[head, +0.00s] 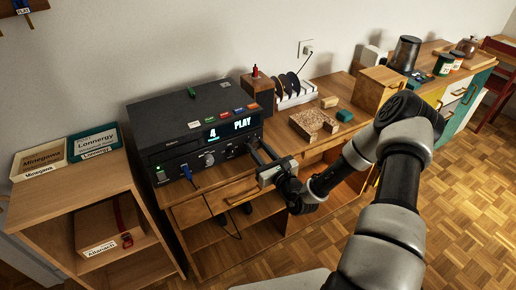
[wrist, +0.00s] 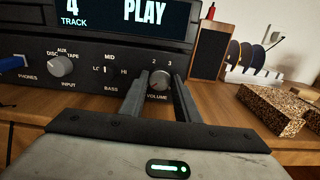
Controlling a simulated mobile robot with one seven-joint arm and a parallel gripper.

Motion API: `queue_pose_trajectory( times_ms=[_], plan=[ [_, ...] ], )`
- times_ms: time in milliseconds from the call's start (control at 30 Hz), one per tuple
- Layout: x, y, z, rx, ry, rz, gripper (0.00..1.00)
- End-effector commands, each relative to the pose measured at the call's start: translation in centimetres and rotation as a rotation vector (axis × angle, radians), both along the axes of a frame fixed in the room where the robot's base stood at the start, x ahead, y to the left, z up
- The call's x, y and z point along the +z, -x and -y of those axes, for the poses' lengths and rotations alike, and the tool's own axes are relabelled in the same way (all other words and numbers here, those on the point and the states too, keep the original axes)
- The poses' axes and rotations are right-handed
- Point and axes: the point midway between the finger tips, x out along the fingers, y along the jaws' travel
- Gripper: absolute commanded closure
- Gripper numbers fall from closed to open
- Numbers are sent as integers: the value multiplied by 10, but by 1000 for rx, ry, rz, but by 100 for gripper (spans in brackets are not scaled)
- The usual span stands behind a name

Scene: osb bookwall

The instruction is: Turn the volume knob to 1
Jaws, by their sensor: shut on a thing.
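The volume knob (wrist: 158,84) is a small round grey knob on the front of a black player (head: 190,120), above the printed word VOLUME. The digits 2 and 3 show above it; the fingers hide the sides of its scale. I cannot clearly tell which number its pointer faces. My gripper (wrist: 160,78) reaches in from the front with one finger on each side of the knob and is shut on it. In the head view my gripper (head: 258,152) is at the right end of the player's front.
The display (wrist: 125,14) reads 4 TRACK and PLAY. The input knob (wrist: 60,65) and a blue plug (wrist: 12,63) are to the left. A small speaker (wrist: 209,50), a rack of discs (head: 290,88) and cork blocks (head: 312,122) stand to the right.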

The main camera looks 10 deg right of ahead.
Motion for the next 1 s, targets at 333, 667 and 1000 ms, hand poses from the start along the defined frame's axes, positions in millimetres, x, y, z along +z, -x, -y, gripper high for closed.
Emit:
queue_pose_trajectory(
  times_ms=[333, 667, 1000],
  plan=[
    [3, 0, 0, -1, -165, -54, 94],
    [2, 0, 1, -3, -455, -148, 94],
    [1, 0, 0, -1, -714, -232, 94]
  ],
)
